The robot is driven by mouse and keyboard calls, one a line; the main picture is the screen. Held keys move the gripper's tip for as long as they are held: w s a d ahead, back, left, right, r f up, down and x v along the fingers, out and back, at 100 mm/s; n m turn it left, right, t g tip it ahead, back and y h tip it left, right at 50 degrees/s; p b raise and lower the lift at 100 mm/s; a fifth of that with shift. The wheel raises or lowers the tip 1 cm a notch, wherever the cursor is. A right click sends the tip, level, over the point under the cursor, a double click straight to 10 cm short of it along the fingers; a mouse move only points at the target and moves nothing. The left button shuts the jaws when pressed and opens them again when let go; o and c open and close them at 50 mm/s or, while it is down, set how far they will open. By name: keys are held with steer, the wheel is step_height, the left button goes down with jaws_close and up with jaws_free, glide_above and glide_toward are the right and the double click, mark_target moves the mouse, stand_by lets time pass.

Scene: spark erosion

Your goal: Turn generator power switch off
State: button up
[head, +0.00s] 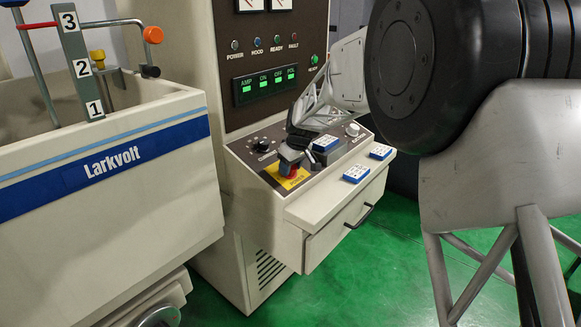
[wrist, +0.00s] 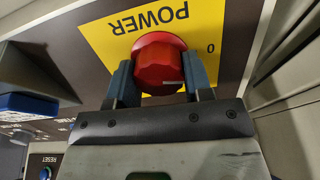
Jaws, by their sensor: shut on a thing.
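The generator power switch is a red rotary knob (wrist: 158,62) on a yellow plate (wrist: 102,40) marked POWER, with a 0 printed near one corner. In the head view the red knob (head: 284,170) shows only partly under my gripper (head: 289,160). In the wrist view my gripper (wrist: 160,82) has its two blue-grey fingers on either side of the knob, shut on it. A thin pale mark shows on the knob's face. The other position labels on the plate are hidden by the knob and gripper.
The Larkvolt tank (head: 110,165) stands left. Indicator lamps and green-lit buttons (head: 264,82) are on the upright panel above.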

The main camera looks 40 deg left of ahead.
steer(key=shift+n, duration=1.3)
steer(key=o, duration=0.9)
steer(key=shift+v, duration=3.85)
